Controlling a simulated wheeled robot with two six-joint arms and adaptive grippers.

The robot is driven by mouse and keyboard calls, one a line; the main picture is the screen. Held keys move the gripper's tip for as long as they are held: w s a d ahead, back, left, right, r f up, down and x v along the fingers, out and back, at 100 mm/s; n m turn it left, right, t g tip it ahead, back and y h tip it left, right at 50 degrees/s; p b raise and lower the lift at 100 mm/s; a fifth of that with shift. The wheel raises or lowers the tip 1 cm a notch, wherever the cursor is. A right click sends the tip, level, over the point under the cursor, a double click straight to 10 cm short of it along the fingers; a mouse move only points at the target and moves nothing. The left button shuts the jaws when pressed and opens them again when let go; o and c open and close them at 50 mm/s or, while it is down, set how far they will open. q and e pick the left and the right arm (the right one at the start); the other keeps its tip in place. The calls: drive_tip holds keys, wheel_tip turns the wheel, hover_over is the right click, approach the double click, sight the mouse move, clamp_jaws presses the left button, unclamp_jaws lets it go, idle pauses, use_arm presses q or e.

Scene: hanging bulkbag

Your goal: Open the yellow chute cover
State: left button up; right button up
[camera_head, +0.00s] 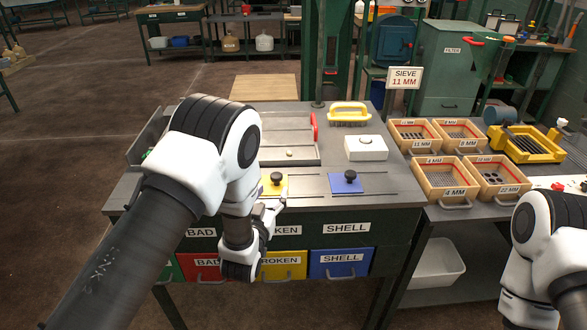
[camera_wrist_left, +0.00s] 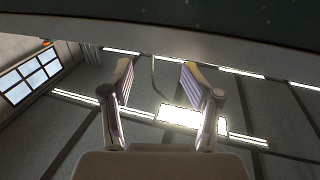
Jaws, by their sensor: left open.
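The yellow chute cover (camera_head: 280,188) lies on the table top and carries a black knob. My left arm hides its left part in the head view. My left gripper (camera_head: 273,207) is at the table's front edge, just in front of the cover, with its fingers pointing up. In the left wrist view its two fingers (camera_wrist_left: 157,72) are apart with nothing between them, and a dark table edge crosses the top. I cannot tell whether the gripper touches the table. My right arm shows at the right, but its gripper is out of view.
A blue chute cover (camera_head: 347,185) with a black knob lies to the right. Behind are a white box (camera_head: 366,148), a yellow-handled brush (camera_head: 349,114) and a shallow tray (camera_head: 272,152). Labelled red, yellow and blue bins (camera_head: 341,263) sit below the table front.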

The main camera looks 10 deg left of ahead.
sight(275, 181)
use_arm(q)
drive_tip(key=w, duration=0.5)
drive_tip(key=w+p, duration=0.1)
drive_tip(key=w, duration=0.1)
drive_tip(key=shift+w+a+f, duration=0.2)
drive_tip(key=shift+w+f, duration=0.1)
drive_tip(key=shift+s+r, duration=0.15)
drive_tip(key=shift+s, duration=0.1)
drive_tip(key=c, duration=0.4)
clamp_jaws()
